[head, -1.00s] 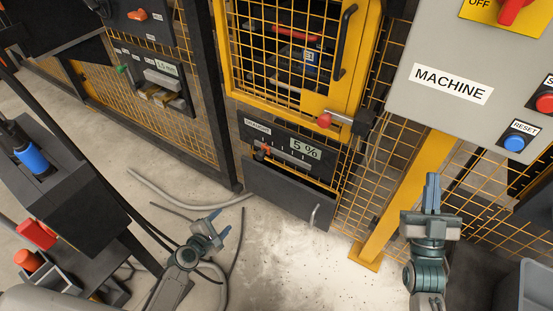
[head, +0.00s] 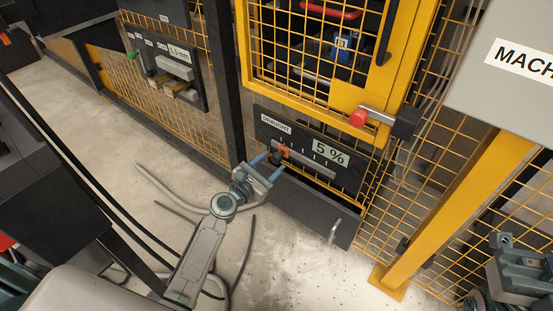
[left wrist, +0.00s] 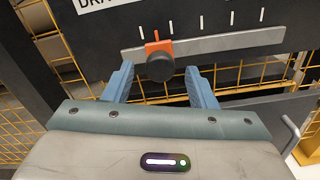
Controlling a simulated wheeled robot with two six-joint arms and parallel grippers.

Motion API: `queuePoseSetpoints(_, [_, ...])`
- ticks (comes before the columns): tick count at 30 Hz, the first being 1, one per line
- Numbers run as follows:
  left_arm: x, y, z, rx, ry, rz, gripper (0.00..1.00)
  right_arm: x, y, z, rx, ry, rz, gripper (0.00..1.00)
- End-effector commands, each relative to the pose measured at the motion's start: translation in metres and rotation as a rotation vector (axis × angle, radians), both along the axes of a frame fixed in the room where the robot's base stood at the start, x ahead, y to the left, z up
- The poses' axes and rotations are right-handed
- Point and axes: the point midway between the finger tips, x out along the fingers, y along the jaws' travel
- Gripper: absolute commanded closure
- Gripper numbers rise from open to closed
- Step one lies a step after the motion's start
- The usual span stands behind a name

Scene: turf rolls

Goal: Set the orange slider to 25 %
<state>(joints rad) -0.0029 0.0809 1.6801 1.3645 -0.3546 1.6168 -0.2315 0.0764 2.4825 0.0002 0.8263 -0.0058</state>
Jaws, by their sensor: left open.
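The orange slider (left wrist: 158,45) with its dark round knob (left wrist: 160,67) sits near the left end of a grey rail (left wrist: 225,43) with white tick marks. It also shows in the head view (head: 283,152) on the black DRAUGHT panel (head: 265,131). My left gripper (head: 270,166) is open in front of the slider. In the left wrist view its blue fingers (left wrist: 160,84) stand on either side of the knob, a little below it; I cannot tell if they touch it. My right gripper (head: 502,240) is at the lower right; its jaws are unclear.
A dark drawer front with a handle (head: 334,231) is just below the panel. A red-knobbed latch (head: 360,118) sticks out above right. A yellow post (head: 462,210) stands to the right. Hoses (head: 165,185) lie on the open floor at left.

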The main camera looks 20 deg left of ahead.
Motion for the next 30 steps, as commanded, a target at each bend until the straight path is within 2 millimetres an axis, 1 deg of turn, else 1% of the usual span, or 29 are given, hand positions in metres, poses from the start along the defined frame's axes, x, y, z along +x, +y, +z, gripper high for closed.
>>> queuePoseSetpoints(1, [0.009, -0.003, 0.0, 0.0, -0.001, 0.0, 0.48, 0.0, 0.0, -0.001, 0.001, -0.002, 0.0, 1.0])
queuePoseSetpoints(6, [0.026, -0.01, -0.001, 0.001, 0.0, 0.0, 0.48, 0.0, 0.0, -0.002, 0.003, -0.008, -0.001, 1.0])
queuePoseSetpoints(10, [0.031, -0.011, -0.001, 0.001, 0.001, 0.0, 0.48, 0.0, 0.0, -0.002, 0.004, -0.01, -0.001, 1.0])
queuePoseSetpoints(17, [0.032, -0.012, -0.001, 0.002, 0.0, 0.0, 0.48, 0.0, 0.0, -0.001, 0.004, -0.011, 0.0, 1.0])
queuePoseSetpoints(18, [0.032, -0.012, -0.001, 0.002, 0.0, 0.0, 0.52, 0.0, 0.0, -0.001, 0.004, -0.011, 0.0, 1.0])
queuePoseSetpoints(20, [0.031, -0.012, -0.001, 0.002, 0.0, 0.0, 0.64, 0.0, 0.0, -0.001, 0.004, -0.011, 0.0, 1.0])
queuePoseSetpoints(21, [0.031, -0.012, -0.001, 0.002, 0.0, 0.0, 0.72, 0.0, 0.0, -0.001, 0.004, -0.011, 0.0, 1.0])
queuePoseSetpoints(23, [0.031, -0.011, -0.001, 0.002, 0.0, 0.0, 0.84, 0.0, 0.0, -0.001, 0.004, -0.01, -0.001, 1.0])
queuePoseSetpoints(25, [0.031, -0.011, -0.001, 0.002, 0.0, 0.0, 0.97, 0.0, 0.0, -0.001, 0.004, -0.01, -0.001, 1.0])
queuePoseSetpoints(26, [0.031, -0.011, -0.001, 0.002, 0.0, 0.0, 1.0, 0.0, 0.0, -0.001, 0.004, -0.01, -0.001, 1.0])
queuePoseSetpoints(30, [0.031, -0.013, 0.0, 0.001, 0.001, -0.001, 1.0, 0.0, 0.0, 0.0, 0.004, -0.011, 0.0, 1.0])
